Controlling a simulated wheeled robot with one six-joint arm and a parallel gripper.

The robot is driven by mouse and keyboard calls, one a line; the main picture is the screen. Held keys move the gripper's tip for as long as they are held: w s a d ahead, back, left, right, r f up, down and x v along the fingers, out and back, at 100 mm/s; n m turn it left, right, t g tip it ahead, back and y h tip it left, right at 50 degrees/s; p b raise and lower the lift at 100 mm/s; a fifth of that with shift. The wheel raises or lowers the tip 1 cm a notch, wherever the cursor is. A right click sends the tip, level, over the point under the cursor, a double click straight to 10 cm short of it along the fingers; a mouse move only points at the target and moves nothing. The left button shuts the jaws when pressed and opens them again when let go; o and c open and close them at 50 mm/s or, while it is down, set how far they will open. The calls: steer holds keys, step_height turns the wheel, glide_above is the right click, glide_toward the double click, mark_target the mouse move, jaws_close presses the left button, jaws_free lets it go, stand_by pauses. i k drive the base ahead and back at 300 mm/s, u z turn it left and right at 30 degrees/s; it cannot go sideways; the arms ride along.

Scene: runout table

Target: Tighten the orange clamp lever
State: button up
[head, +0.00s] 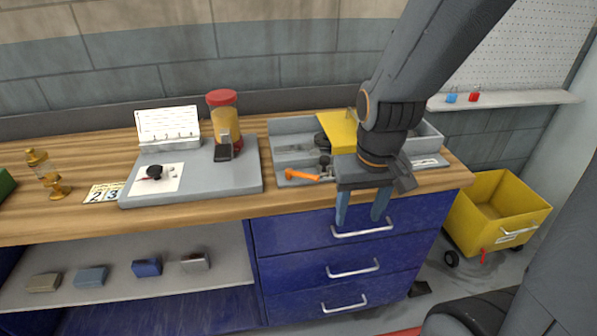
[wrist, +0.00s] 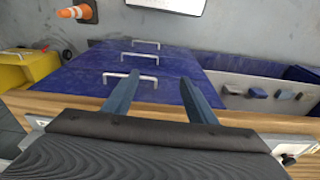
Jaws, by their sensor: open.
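The orange clamp lever (head: 302,174) lies on the grey fixture at the front of the workbench, in the head view. It points left from a small metal and black clamp part (head: 325,166). My gripper (head: 363,208) is to the right of the lever, with its two blue fingers apart and pointing down in front of the bench edge. It is empty. In the wrist view my gripper's fingers (wrist: 158,98) spread over the blue drawer fronts, and the lever is not in that view. My arm hides part of the fixture.
A grey plate (head: 240,180) with a red-lidded jar (head: 224,118) stands left of the fixture. A yellow block (head: 338,131) sits behind the lever. Blue drawers with handles (head: 362,230) are below the bench edge. A yellow cart (head: 492,215) stands at right.

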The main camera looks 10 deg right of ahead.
mark_target(289, 173)
steer(key=u, duration=1.85)
steer(key=k, duration=0.75)
steer(key=z, duration=1.7)
